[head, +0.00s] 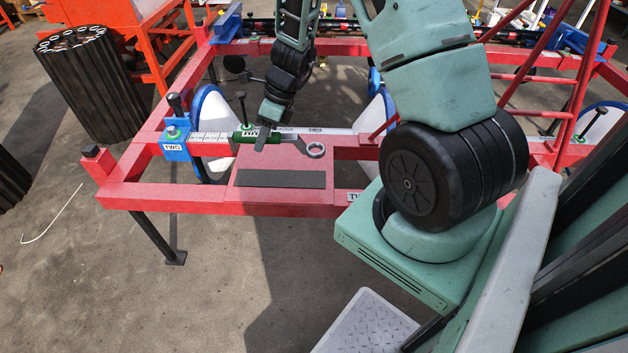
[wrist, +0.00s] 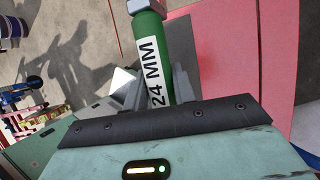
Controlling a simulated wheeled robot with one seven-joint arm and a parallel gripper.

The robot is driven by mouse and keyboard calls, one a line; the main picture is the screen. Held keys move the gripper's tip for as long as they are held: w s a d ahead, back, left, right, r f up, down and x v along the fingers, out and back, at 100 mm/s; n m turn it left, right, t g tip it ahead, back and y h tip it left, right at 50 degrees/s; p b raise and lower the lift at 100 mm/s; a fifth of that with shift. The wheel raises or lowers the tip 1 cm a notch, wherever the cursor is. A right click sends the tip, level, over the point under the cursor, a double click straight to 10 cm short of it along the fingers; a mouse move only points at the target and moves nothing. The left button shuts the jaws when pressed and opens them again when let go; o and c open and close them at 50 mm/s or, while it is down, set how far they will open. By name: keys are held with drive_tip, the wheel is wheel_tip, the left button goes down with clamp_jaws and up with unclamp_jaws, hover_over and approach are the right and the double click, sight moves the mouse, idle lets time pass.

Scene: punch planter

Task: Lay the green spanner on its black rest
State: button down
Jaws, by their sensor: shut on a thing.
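The green spanner (head: 246,136) has a green handle and a grey metal ring end at its right. In the wrist view its green handle (wrist: 152,45) carries a white "24 MM" label. My gripper (head: 268,125) is shut on the spanner's handle and holds it over the red frame's plate, behind the rest in the head view. The black rest (head: 281,179) is a flat dark strip on the red plate and is bare. In the wrist view a dark strip, likely the rest (wrist: 183,60), shows beside the handle. The gap between spanner and plate is hard to judge.
The red frame (head: 230,207) surrounds the plate. A white scale bar runs behind the spanner. A bundle of black tubes (head: 90,85) stands at far left.

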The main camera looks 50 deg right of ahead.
drive_tip(key=shift+f+b, duration=1.1)
drive_tip(key=shift+f, duration=3.85)
drive_tip(key=c, duration=1.1)
unclamp_jaws()
drive_tip(key=shift+c, duration=0.2)
